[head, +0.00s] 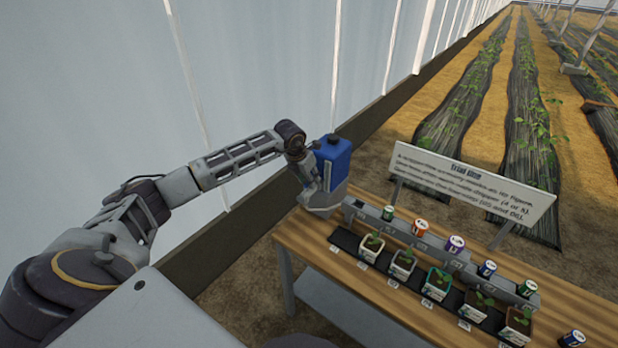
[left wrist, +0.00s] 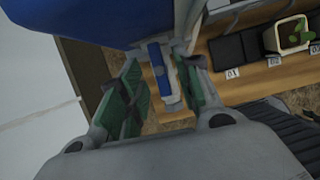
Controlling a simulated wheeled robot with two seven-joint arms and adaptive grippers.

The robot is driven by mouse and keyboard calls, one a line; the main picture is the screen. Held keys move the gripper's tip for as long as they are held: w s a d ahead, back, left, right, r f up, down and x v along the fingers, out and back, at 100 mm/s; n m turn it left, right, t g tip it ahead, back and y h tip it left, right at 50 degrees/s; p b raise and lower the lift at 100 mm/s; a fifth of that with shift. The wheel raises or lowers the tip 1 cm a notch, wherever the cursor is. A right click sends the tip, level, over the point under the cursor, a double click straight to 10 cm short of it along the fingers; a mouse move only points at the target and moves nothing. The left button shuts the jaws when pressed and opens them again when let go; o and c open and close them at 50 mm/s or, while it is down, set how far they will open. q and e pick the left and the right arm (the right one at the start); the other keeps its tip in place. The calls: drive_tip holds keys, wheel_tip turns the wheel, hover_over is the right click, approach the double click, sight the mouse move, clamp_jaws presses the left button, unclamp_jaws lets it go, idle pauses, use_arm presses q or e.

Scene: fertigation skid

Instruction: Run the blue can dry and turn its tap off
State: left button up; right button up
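The blue can (head: 333,158) stands upright on a grey stand (head: 328,200) at the table's far left end. Its dark cap is on top. In the left wrist view the blue can (left wrist: 70,18) fills the upper left. A blue lever-like piece (left wrist: 159,66), seemingly its tap, shows below it. My left gripper (left wrist: 158,82) is open, with its green-padded fingers on either side of this piece and small gaps visible. In the head view the left gripper (head: 309,172) is at the can's near left side, partly covering it. Water flow and can level cannot be seen.
The wooden table (head: 318,258) holds a row of potted seedlings (head: 403,262) in a black tray. Several small coloured cans (head: 420,227) stand on a grey rail behind; one blue can (head: 572,339) is at the near right. A sign (head: 470,185) stands behind; a pale wall rises left.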

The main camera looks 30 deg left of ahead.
use_arm(q)
drive_tip(key=shift+w+f, duration=0.1)
drive_tip(key=shift+f, duration=0.2)
use_arm(e)
drive_tip(key=shift+a+r, duration=0.1)
drive_tip(key=shift+a, duration=0.15)
use_arm(q)
clamp_jaws()
